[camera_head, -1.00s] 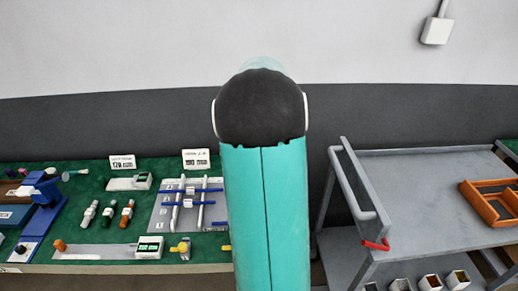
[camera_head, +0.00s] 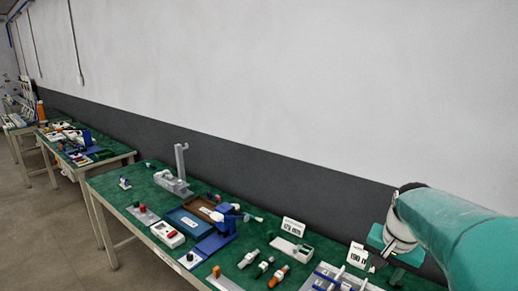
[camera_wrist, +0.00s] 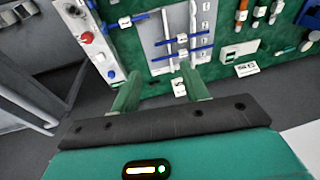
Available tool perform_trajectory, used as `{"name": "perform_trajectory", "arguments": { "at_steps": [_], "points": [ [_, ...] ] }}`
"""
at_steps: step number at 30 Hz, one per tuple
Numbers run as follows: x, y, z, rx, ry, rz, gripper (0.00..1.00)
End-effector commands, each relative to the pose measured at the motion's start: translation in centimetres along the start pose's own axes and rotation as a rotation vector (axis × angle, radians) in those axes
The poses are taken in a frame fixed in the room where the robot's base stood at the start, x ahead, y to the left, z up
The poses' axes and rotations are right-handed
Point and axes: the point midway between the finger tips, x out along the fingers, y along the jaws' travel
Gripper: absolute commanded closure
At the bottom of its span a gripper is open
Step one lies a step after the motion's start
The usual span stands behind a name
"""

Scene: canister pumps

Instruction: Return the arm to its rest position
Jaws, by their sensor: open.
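My teal arm reaches in from the right edge of the head view. Its end, with my gripper (camera_head: 386,262), is over the back right part of the green-topped bench (camera_head: 148,197). In the wrist view my gripper (camera_wrist: 160,92) shows two green fingers set apart, with nothing between them. Beyond the fingers lies a grey plate (camera_wrist: 158,38) with blue bars and pale rods on the green bench top. The fingertips overlap the bench's edge area in that view; I cannot tell their exact height above it.
The bench holds a blue stand (camera_head: 222,224), a grey upright fixture (camera_head: 178,172), white sign cards (camera_head: 293,227) and several small canisters. More benches (camera_head: 85,150) stand at the far left. A grey wall runs behind. The floor (camera_head: 45,235) at left is clear.

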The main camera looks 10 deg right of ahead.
Motion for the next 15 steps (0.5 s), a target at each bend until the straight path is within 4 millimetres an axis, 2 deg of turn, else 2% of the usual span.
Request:
{"name": "perform_trajectory", "arguments": {
  "at_steps": [1, 6, 15],
  "points": [
    [-0.8, -1.2, 1.6, -0.060, 0.017, -0.016, 0.55],
    [-2.5, -4.2, 6.9, -0.256, 0.066, -0.058, 0.55],
    [-4.2, -6.8, 16.2, -0.598, 0.168, -0.118, 0.55]
  ]
}}
